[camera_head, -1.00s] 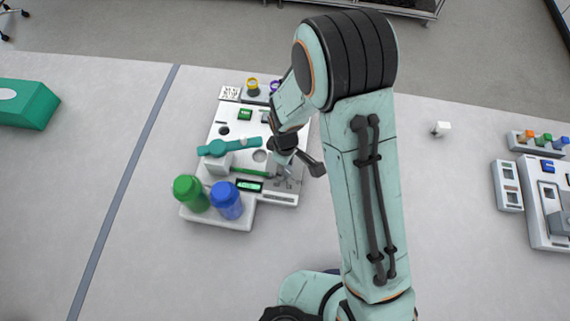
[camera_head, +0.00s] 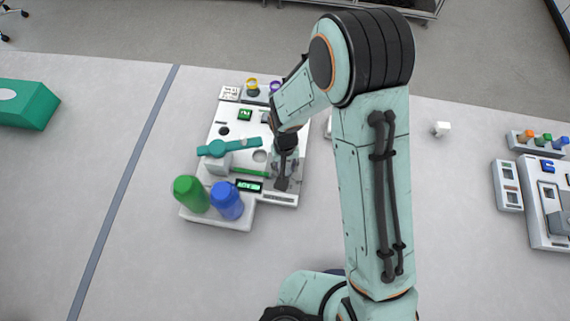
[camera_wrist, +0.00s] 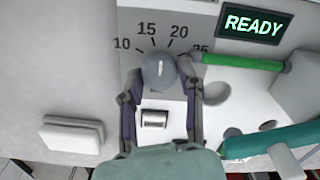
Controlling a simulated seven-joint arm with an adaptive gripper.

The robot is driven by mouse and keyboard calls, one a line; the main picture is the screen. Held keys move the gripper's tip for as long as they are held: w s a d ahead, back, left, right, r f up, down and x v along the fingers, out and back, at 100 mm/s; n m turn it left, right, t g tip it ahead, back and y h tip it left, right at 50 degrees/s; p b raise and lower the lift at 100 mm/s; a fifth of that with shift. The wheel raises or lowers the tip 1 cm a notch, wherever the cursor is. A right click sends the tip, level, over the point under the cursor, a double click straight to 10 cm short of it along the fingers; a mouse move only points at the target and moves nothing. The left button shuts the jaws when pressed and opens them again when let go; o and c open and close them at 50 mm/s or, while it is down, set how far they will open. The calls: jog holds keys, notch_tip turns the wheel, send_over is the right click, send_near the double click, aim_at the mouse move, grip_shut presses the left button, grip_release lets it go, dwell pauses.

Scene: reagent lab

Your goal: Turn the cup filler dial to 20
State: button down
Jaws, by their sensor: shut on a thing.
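The cup filler (camera_head: 226,133) is a white machine on the bench in the head view. Its grey round dial (camera_wrist: 160,70) shows in the wrist view, with a white line on its face. The marks 10, 15, 20 and 25 arc above it. The white line stands nearly upright in the picture, roughly between 15 and 20; its exact setting is hard to tell. My gripper (camera_wrist: 163,76) has one finger on each side of the dial and is shut on it. In the head view my gripper (camera_head: 283,181) hides the dial.
A lit READY display (camera_wrist: 254,24) is beside the dial. A green rod (camera_wrist: 240,62) lies close to the right finger. A teal arm piece (camera_head: 228,147), a green bottle (camera_head: 190,194) and a blue bottle (camera_head: 227,201) stand on the machine's left side.

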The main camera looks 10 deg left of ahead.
jog(key=shift+m, duration=2)
jog(key=shift+s, duration=0.1)
jog(key=c, duration=0.7)
grip_release()
notch_tip(320, 180, up, 12)
